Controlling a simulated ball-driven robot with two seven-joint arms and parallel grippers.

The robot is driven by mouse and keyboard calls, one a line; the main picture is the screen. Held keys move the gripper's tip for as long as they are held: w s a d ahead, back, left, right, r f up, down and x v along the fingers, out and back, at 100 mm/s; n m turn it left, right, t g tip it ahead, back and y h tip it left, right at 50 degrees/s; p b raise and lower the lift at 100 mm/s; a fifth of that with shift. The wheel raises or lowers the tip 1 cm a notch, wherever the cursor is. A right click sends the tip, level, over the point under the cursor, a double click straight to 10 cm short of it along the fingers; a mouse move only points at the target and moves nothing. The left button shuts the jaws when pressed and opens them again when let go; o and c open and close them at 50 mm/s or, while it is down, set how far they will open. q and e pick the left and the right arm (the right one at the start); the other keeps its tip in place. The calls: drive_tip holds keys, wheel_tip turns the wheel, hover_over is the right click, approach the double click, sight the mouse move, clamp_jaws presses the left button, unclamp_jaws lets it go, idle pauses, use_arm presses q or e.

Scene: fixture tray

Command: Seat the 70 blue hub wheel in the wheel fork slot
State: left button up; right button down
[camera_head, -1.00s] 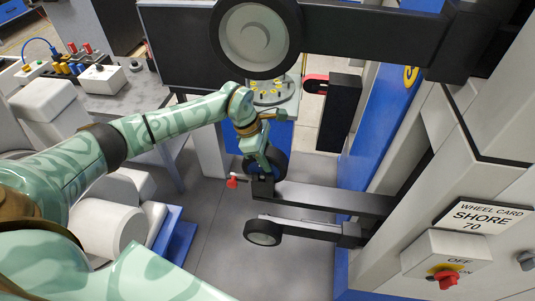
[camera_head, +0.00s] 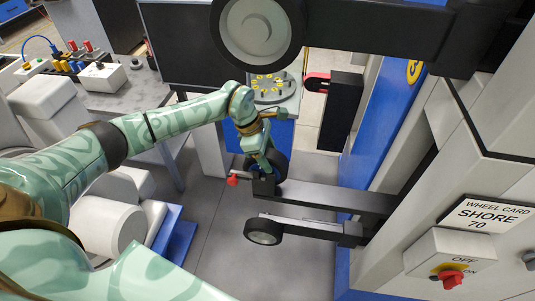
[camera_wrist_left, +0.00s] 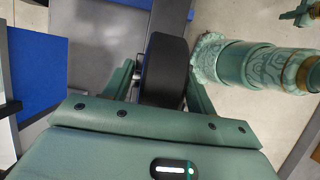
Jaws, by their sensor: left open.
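A dark wheel (camera_head: 280,164) stands at the end of the dark fork arm (camera_head: 325,197) in the head view. Its hub is hidden, so I cannot read its colour there. My left gripper (camera_head: 264,163) is right at this wheel, beside the fork end (camera_head: 263,186). In the left wrist view the black tread of the wheel (camera_wrist_left: 165,68) lies between the two spread fingers of the left gripper (camera_wrist_left: 160,88). The gripper is open around it. How deep the wheel sits in the slot is hidden by the gripper and fork.
A large grey-hubbed wheel (camera_head: 257,32) on a thick dark arm hangs above. A smaller wheel (camera_head: 263,231) on a lower arm is close in front. The grey machine with a "SHORE 70" card (camera_head: 480,216) and red switch (camera_head: 450,279) stands right. Floor (camera_head: 215,250) is free below.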

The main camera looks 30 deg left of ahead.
use_arm(q)
drive_tip(key=shift+s+d+f, duration=0.2)
drive_tip(key=shift+s+f, duration=0.25)
drive_tip(key=shift+f, duration=0.1)
drive_tip(key=v, duration=0.4)
drive_tip(key=b+v, duration=0.1)
drive_tip(key=v, duration=0.2)
drive_tip(key=shift+w+a+r, duration=0.1)
drive_tip(key=shift+w, duration=0.25)
drive_tip(key=shift+a+r, duration=0.15)
drive_tip(key=shift+r, duration=0.45)
